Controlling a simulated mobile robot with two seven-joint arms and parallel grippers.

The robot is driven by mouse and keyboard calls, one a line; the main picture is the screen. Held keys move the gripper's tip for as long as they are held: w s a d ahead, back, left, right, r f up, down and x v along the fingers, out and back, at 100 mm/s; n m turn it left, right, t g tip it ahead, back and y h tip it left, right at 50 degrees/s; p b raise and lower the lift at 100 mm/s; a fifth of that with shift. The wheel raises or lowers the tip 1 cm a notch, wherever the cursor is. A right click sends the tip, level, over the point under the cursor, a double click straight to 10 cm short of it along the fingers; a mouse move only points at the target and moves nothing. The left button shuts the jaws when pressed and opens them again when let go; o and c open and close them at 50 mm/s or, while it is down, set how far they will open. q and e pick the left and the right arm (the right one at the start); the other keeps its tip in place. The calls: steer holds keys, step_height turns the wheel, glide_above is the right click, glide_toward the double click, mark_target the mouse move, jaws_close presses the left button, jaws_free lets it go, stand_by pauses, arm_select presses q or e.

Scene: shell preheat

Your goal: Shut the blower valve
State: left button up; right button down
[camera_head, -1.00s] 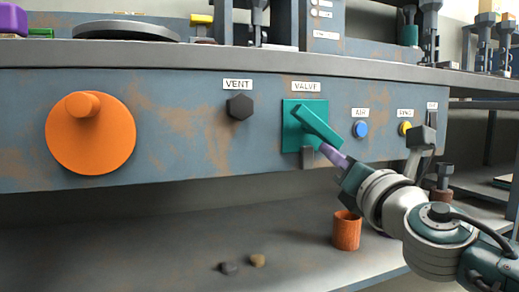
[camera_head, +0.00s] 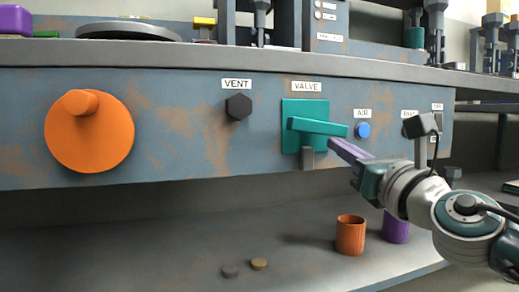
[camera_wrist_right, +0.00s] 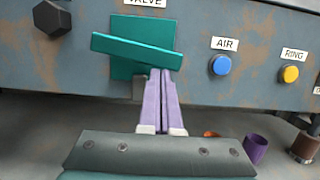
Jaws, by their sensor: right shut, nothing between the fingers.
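The teal valve handle (camera_head: 316,127) sits on a teal square plate (camera_head: 302,107) under the VALVE label (camera_head: 306,86). The handle lies nearly level, its right end a little lower and past the plate's edge. In the right wrist view the handle (camera_wrist_right: 135,52) crosses the plate with the same slight tilt. My right gripper (camera_head: 333,143) is shut and empty, its purple fingers pointing at the panel just below the handle's right part. The fingertips (camera_wrist_right: 160,72) come close under the handle; I cannot tell whether they touch it. My left gripper is not in view.
A black VENT knob (camera_head: 239,107) is left of the valve, a large orange knob (camera_head: 90,140) farther left. A blue AIR button (camera_head: 362,130) is close right, near my fingers. Orange (camera_head: 350,238) and purple (camera_head: 396,230) cups stand on the lower shelf.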

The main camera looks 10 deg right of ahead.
steer(key=shift+r+n, duration=0.2)
steer(key=shift+n, duration=0.1)
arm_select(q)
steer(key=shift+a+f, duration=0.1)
arm_select(e)
steer(key=shift+f, duration=0.1)
stand_by(0.3)
arm_select(q)
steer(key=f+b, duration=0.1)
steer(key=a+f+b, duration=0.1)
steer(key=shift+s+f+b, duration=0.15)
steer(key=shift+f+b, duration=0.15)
steer(key=shift+b, duration=0.05)
arm_select(e)
steer(key=s+f, duration=0.6)
steer(key=s, duration=0.3)
steer(key=shift+s+d+f, duration=0.15)
steer(key=shift+s+f, duration=0.05)
steer(key=shift+s, duration=0.15)
steer(key=shift+d, duration=0.1)
